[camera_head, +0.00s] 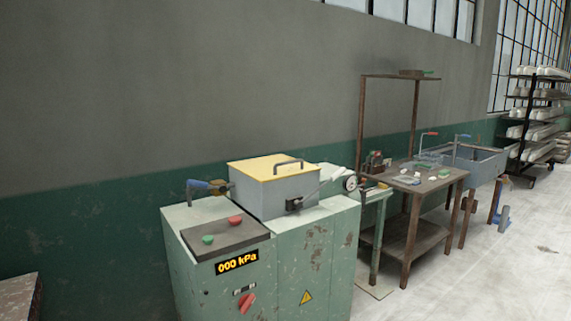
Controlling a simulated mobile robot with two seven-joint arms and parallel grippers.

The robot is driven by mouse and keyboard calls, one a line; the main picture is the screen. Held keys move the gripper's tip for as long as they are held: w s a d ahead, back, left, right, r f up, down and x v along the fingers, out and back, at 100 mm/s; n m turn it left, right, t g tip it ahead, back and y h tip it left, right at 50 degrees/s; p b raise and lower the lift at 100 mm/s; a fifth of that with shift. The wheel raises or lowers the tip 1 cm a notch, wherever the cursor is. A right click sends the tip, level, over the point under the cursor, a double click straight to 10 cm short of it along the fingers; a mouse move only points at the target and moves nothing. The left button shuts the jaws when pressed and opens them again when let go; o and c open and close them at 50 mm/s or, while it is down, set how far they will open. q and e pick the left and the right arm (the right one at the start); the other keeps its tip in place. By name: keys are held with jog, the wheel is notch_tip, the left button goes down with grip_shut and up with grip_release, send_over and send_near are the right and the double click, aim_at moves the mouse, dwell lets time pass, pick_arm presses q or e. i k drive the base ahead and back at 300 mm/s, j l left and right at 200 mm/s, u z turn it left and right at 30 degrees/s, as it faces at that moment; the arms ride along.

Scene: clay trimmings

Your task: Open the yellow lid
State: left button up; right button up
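The yellow lid (270,166) lies flat and closed on top of a grey box (272,197). A dark bar handle (289,163) stands up from the lid's right part. The box sits on a pale green, worn machine cabinet (318,262). A dark latch-like part (294,204) is on the box's front near its right corner. Neither of my grippers shows in the head view.
The cabinet has a dark panel with a green button (208,239) and red button (235,219), and a blue-handled lever (197,184) at left. A wooden workbench (414,182) with small items stands right. Concrete floor at right is mostly clear.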

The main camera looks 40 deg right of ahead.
aim_at(265, 169)
jog(key=i+l+u, duration=0.25)
jog(key=l+u, duration=0.2)
jog(key=l, duration=1.3)
jog(key=l+u, duration=0.4)
jog(key=l, duration=1.35)
